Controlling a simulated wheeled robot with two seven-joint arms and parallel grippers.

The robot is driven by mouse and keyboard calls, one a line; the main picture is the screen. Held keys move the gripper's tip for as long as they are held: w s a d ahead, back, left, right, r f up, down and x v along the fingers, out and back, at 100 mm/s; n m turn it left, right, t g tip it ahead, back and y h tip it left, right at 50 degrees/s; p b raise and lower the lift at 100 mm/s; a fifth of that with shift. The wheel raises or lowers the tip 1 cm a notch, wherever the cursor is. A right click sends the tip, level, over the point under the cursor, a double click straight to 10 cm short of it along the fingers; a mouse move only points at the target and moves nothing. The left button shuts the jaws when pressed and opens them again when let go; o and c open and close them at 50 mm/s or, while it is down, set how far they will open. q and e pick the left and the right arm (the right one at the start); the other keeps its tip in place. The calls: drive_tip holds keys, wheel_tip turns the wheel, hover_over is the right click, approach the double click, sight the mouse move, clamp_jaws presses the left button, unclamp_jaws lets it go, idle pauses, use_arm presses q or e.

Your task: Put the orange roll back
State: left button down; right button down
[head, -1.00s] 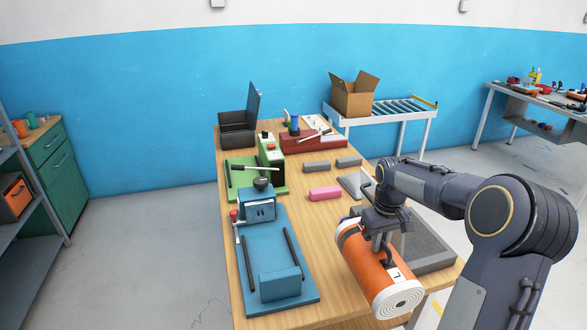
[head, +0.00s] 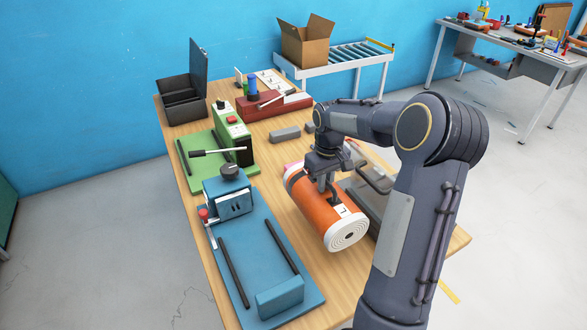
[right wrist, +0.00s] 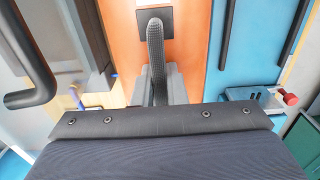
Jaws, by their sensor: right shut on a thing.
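The orange roll (head: 317,215) is a thick cylinder with a white spiral end, a dark band near its far end and a small white label. My right gripper (head: 328,190) is shut on it from above, at a dark handle or strap on its top. The roll is over the wooden table, right of the blue machine; I cannot tell whether it touches the table. My left gripper is not in view.
A blue machine (head: 262,260) stands left of the roll, a green one (head: 205,165) behind it, and a red one (head: 270,103) farther back. A grey tray (head: 365,205) is partly hidden behind my right arm. An open black case (head: 185,100) stands at the back left.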

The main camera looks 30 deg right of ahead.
wheel_tip(320, 180, down, 8)
drive_tip(key=shift+r+p, duration=0.1)
drive_tip(key=shift+p, duration=0.7)
drive_tip(key=shift+s, duration=0.1)
drive_tip(key=c, duration=1.9)
unclamp_jaws()
drive_tip(key=shift+f, duration=0.2)
drive_tip(key=o, duration=0.4)
drive_tip(key=shift+o, duration=0.2)
drive_tip(key=shift+r, duration=0.1)
